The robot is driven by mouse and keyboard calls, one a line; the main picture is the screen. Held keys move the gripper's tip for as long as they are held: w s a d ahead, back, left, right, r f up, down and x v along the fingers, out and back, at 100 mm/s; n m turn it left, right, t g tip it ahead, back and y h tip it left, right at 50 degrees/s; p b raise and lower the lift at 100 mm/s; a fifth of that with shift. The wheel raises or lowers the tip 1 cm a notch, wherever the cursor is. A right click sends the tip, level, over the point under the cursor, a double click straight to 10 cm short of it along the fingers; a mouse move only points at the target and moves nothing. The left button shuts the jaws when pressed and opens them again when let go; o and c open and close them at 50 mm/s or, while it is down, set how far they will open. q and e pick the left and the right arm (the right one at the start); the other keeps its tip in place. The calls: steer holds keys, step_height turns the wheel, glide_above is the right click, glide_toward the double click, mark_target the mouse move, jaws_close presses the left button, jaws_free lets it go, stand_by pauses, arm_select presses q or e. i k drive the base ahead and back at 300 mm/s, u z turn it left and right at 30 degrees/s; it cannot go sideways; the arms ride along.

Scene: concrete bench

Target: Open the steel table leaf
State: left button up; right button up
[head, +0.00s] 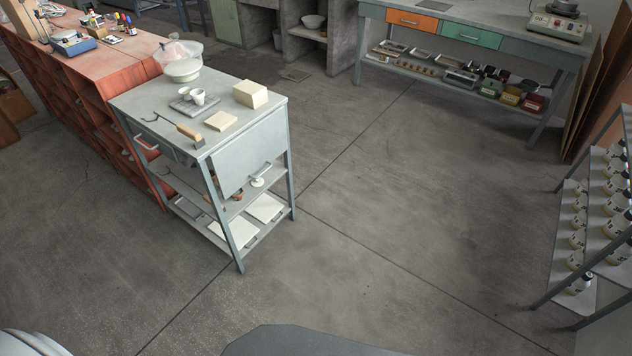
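A grey steel work table (221,95) stands left of centre on the concrete floor. Its leaf (246,147) is a flat grey panel that hangs down against the table's near right side, below the top's edge. A small handle (262,169) shows near the leaf's lower edge, with a white round piece (257,182) just below it. Neither of my grippers is in view, and nothing of mine touches the leaf.
The table top holds a cream block (250,94), white cups (197,97), a bowl (183,70) and a wooden-handled tool (188,132). A red shelf unit (110,80) stands behind left. A rack of jars (590,215) is at right. Floor right of the table is clear.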

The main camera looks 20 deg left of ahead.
mark_target(238, 161)
steer(key=z, duration=0.65)
steer(key=i, duration=1.15)
steer(key=u, duration=0.5)
